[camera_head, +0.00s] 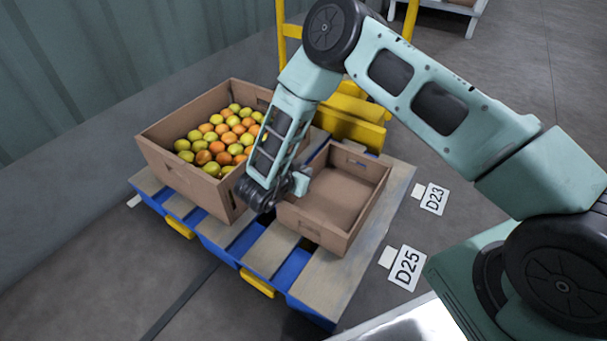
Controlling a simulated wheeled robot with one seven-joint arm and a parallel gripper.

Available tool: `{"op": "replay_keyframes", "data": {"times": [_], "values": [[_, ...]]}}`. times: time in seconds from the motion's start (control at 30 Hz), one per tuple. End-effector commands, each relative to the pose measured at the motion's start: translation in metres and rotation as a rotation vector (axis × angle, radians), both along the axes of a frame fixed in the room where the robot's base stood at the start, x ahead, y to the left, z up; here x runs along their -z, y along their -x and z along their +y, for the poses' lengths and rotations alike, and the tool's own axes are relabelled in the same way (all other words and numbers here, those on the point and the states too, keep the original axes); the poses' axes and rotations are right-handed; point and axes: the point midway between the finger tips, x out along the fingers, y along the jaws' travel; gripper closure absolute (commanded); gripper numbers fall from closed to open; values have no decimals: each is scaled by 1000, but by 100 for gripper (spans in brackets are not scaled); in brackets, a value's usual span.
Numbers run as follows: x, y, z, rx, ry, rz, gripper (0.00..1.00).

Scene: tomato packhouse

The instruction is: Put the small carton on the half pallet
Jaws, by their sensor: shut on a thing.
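The small carton (338,197) is an open, empty brown box. It is over the right part of the half pallet (270,248), which has wooden slats on a blue frame. My gripper (292,190) is shut on the carton's left wall. The fingertips are largely hidden by the wrist and the wall. The carton looks level; I cannot tell whether its base touches the slats.
A larger brown carton (185,184) full of orange and yellow-green fruit stands on the left of the pallet, close to my gripper. A yellow truck (350,122) is behind. Signs D23 (434,198) and D25 (407,267) are on the right. A corrugated wall (90,75) runs along the left.

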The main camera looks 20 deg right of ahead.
Motion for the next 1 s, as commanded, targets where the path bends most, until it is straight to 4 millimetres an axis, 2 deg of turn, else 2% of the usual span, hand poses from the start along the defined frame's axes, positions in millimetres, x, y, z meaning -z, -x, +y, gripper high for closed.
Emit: {"op": "replay_keyframes", "data": {"times": [0.17,0.27,0.3,0.67,1.0], "values": [[0,0,0,0,1,1,100],[1,0,0,0,0,0,75],[1,0,0,0,0,0,73],[-5,2,3,-3,0,1,73],[-40,35,48,-5,0,2,73]]}}
